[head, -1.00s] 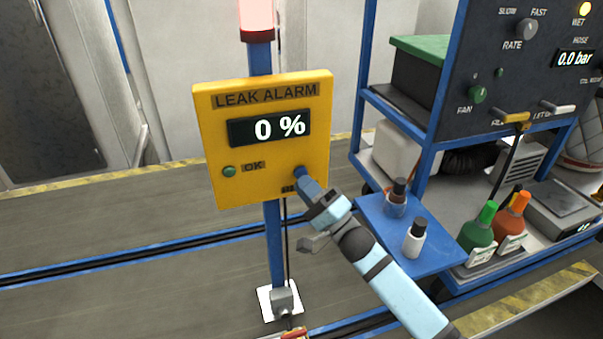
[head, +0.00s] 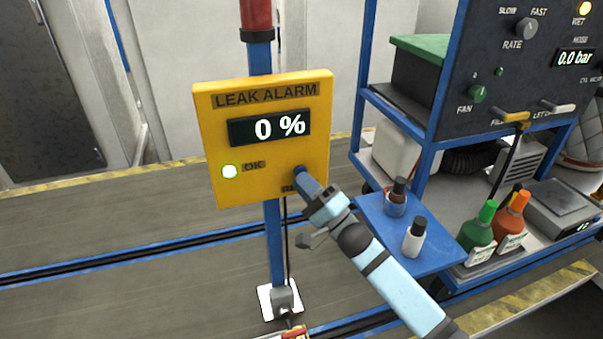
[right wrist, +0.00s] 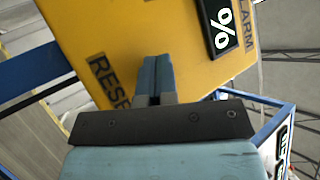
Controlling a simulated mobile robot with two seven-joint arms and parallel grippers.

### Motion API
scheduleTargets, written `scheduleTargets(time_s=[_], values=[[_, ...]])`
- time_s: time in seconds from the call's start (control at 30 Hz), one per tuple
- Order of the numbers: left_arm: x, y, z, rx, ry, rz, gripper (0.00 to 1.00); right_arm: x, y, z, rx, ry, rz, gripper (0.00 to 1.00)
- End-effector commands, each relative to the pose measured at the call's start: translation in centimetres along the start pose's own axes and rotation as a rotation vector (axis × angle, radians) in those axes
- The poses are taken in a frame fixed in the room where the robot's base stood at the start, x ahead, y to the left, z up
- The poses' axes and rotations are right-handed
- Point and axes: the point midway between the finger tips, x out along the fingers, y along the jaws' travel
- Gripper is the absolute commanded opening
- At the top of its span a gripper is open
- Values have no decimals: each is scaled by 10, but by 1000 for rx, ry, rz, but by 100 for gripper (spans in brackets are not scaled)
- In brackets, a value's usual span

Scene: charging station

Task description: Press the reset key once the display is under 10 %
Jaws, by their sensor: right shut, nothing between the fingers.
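The yellow leak alarm box (head: 222,110) stands on a blue post in the head view. Its display (head: 268,127) reads 0 %. The red beacon (head: 256,15) above the box is dark. My right gripper (head: 301,174) is shut and empty, with its fingertips at the box's lower right, over the reset key's place. The key is hidden behind the fingers. The right wrist view shows the shut fingers (right wrist: 154,75) against the yellow face beside the RESET label (right wrist: 108,80). My left gripper is out of view.
A blue-framed cart with a control panel (head: 520,80) reading 0.0 bar stands at the right. A small blue shelf (head: 437,258) with two small bottles sits close beside my right arm. Green and orange bottles (head: 480,228) stand behind it. The floor at left is clear.

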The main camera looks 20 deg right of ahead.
Motion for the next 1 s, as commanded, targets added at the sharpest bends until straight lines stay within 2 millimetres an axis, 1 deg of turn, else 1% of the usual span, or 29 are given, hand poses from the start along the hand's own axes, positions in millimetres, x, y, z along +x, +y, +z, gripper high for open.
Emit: scheduleTargets(time_s=[0.47, 0.8, 1.0], values=[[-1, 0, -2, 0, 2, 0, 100, 1, 0, -1, 0, 0, 0, 0], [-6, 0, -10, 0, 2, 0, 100, -9, -8, 6, 0, 0, 1, 0], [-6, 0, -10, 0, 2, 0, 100, -10, -7, 7, 0, 0, 0, 0]])
